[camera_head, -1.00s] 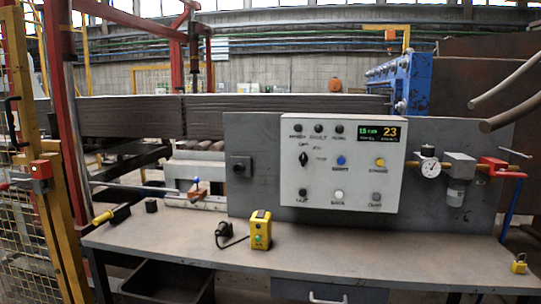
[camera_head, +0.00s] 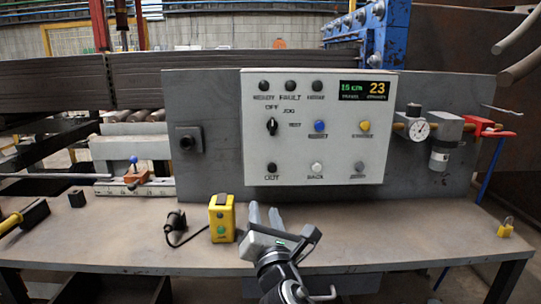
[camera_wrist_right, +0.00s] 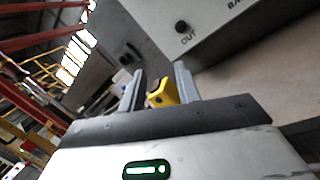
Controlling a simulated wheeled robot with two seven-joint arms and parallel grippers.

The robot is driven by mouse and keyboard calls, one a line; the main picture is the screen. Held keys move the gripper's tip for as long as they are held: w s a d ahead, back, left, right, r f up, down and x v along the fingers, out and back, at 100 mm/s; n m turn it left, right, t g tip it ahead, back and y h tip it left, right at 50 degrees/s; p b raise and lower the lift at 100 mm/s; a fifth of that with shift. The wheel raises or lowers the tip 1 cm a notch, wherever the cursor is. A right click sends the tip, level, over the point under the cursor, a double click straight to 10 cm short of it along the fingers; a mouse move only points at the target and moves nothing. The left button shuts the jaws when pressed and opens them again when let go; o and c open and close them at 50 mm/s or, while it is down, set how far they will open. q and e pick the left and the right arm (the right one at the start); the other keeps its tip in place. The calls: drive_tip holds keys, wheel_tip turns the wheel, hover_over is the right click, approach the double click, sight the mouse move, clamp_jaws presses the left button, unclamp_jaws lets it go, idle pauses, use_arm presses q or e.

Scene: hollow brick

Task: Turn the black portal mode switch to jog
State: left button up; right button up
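The black portal mode switch (camera_head: 271,126) is a small knob at the left of the light grey control panel (camera_head: 225,150). Labels OFF and JOG stand above it and to its upper right, with a blurred third label to its right. The knob looks roughly upright; its exact pointing is too small to tell. My right gripper (camera_head: 265,208) is below the panel, over the bench, apart from the switch. In the right wrist view its fingers (camera_wrist_right: 160,70) are spread with nothing held between them. The switch is outside that view. My left gripper is not in view.
A yellow button box (camera_head: 222,220) stands on the bench (camera_head: 400,235) just left of my right gripper, beside a black plug (camera_head: 176,220) with a cable. A pressure gauge (camera_head: 419,131) and red valve are at right. A yellow padlock (camera_head: 505,227) lies near the right edge.

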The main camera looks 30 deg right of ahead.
sight(272, 125)
wheel_tip(272, 125, up, 8)
drive_tip(key=d+n+h, duration=0.3)
drive_tip(key=n+h, duration=0.1)
drive_tip(key=shift+t, duration=0.5)
drive_tip(key=x, duration=1.6)
drive_tip(key=shift+w+a+f+p, duration=0.15)
drive_tip(key=shift+w+f+p, duration=0.1)
drive_tip(key=shift+f+p, duration=0.1)
drive_tip(key=shift+c, duration=0.3)
clamp_jaws()
